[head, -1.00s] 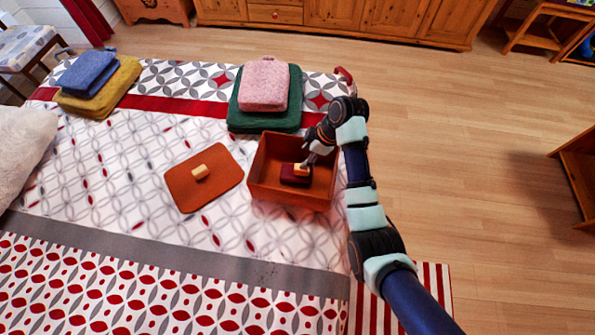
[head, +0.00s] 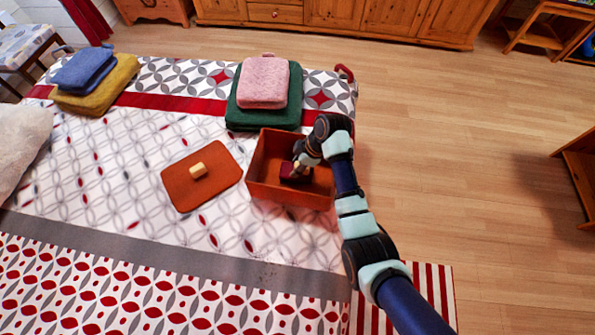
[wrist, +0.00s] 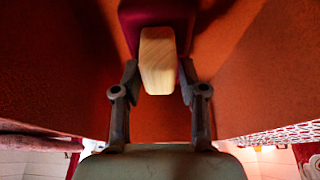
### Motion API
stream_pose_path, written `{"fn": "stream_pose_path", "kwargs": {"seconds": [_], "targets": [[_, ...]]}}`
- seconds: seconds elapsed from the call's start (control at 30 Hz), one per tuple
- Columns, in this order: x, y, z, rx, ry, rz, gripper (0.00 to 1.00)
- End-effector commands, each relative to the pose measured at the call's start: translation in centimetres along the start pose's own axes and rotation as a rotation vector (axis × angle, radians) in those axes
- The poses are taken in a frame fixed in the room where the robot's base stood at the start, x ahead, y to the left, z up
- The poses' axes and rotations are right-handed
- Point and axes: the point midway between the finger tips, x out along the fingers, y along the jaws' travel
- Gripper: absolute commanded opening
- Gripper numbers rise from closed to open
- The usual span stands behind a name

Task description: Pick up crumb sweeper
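The crumb sweeper has a dark red body (head: 287,171) and a pale wooden handle (wrist: 158,62). It is inside the open orange-brown box (head: 262,183), tilted, with its handle toward my gripper (head: 298,168). The dark red body shows beyond the fingertips. The head view does not show clearly whether the sweeper is clear of the box floor.
Left of the box lies an orange-brown lid (head: 180,190) with a wooden knob. Behind the box is a green folded cloth (head: 247,117) with a pink one (head: 264,82) on top. Yellow (head: 110,97) and blue (head: 85,68) cloths are stacked at far left. The box walls surround the gripper closely.

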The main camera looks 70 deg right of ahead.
Motion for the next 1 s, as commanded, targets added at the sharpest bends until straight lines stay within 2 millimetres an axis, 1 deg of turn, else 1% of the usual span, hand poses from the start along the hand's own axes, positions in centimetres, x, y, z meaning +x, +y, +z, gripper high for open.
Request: {"fn": "stream_pose_path", "kwargs": {"seconds": [0.03, 0.2, 0.47, 0.57, 0.67, 0.77, 0.87, 0.9, 1.0], "targets": [[0.0, 0.0, 0.0, 0.0, 0.0, 0.0, 0.28], [0.0, 0.0, 0.0, 0.0, 0.0, 0.0, 0.0], [-0.1, 0.0, 0.0, 0.0, 0.0, 0.0, 0.0], [-0.5, 0.1, -0.2, -0.001, 0.001, 0.002, 0.0], [-2.0, 0.1, -0.8, -0.002, 0.001, 0.003, 0.0], [-4.6, 0.1, -1.9, -0.002, 0.002, 0.005, 0.0], [-7.8, 0.2, -3.3, -0.003, 0.003, 0.006, 0.0], [-9.2, 0.2, -3.8, -0.003, 0.003, 0.006, 0.0], [-12.2, 0.2, -5.1, -0.002, 0.003, 0.005, 0.0]]}}
